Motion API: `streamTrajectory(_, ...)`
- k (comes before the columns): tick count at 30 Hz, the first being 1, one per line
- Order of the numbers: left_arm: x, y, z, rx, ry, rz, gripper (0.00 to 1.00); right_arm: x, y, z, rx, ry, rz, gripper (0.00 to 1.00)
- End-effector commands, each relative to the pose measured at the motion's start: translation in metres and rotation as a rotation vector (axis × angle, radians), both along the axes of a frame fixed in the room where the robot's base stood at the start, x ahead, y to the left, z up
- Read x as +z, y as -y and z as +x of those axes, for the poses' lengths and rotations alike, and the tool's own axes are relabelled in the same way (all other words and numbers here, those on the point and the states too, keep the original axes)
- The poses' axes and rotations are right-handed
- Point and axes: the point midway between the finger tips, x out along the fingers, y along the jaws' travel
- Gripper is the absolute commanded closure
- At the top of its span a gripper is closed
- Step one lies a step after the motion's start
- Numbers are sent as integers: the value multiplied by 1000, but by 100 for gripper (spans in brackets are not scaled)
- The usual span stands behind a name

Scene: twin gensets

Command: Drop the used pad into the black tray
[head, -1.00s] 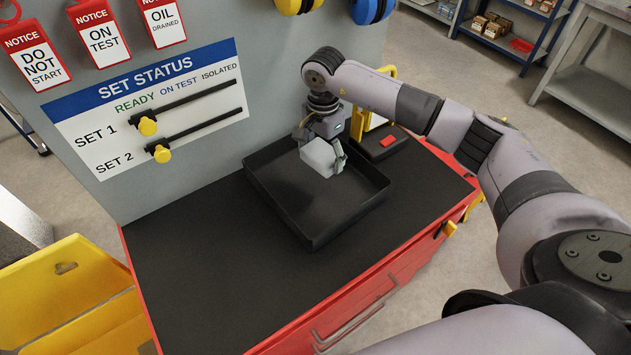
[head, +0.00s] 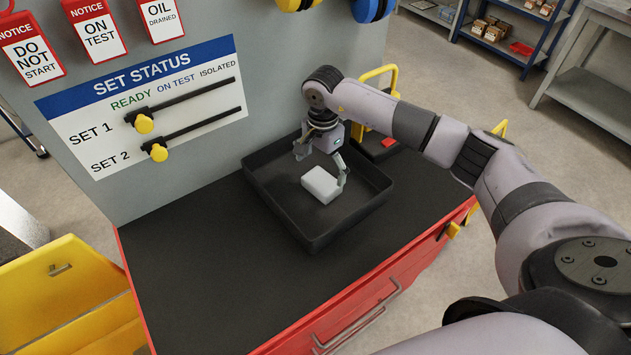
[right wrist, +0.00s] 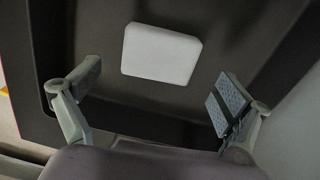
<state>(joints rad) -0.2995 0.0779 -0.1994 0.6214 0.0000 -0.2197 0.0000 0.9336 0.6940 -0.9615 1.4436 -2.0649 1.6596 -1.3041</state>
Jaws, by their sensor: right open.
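The used pad (head: 321,184), a pale grey-white block, is inside the black tray (head: 314,239), clear of the tray walls. The pad also shows in the right wrist view (right wrist: 161,53), lying over the dark tray floor (right wrist: 215,20) beyond the fingertips. My right gripper (head: 322,165) is open and empty just above and behind the pad. In the right wrist view, its two fingers (right wrist: 158,88) are spread wide, with the pad apart from both. My left gripper is not in view.
The tray stands on the black top of a red cabinet (head: 190,260), against a grey panel with a set status board (head: 150,105). A small box with a red top part (head: 388,143) and a yellow handle are beside it. The cabinet top's front left is clear.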

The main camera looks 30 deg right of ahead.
Motion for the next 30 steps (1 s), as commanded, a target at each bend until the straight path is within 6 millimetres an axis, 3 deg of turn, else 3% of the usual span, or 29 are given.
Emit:
streamTrajectory(10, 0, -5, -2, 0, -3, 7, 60, 1, 0, 0, 0, 0, 0, 0)
streamTrajectory(14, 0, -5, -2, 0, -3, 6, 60, 10, 0, 1, 0, 2, 0, 0)
streamTrajectory(24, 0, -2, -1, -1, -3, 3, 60, 78, 0, 1, 0, 5, 1, 0)
streamTrajectory(30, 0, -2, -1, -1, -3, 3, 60, 109, 0, 1, 0, 2, 1, 0)
